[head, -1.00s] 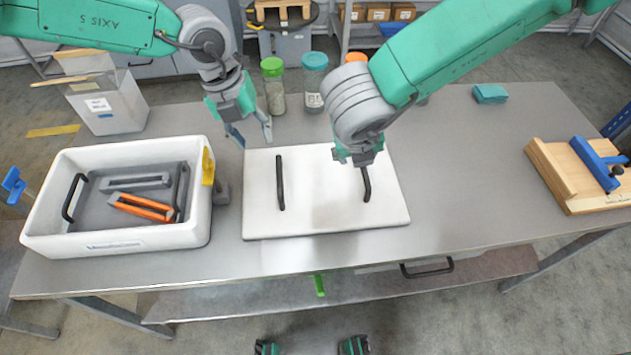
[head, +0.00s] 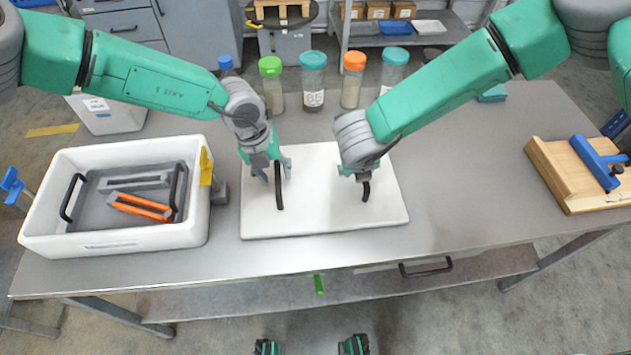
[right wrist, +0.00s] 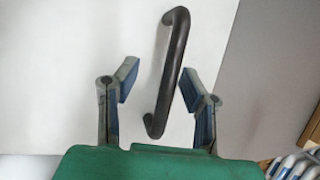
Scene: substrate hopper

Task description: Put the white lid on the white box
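The white lid (head: 322,210) lies flat on the grey table, with a black handle near each side. The white box (head: 130,243) stands open to its left, holding a grey tray. My left gripper (head: 277,172) is open just above the lid's left handle (head: 280,192); whether its fingers straddle the handle is hard to tell. My right gripper (head: 364,178) is at the right handle (head: 367,191). In the right wrist view, the right gripper (right wrist: 160,88) is open, with the handle (right wrist: 168,75) between its two fingers and not touching either.
Inside the box are orange-handled tools (head: 140,207) and a yellow clip (head: 206,166) sits on its rim. Several jars, one green-lidded (head: 271,85), stand behind the lid. A wooden fixture (head: 570,180) is at the right. The table between lid and fixture is clear.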

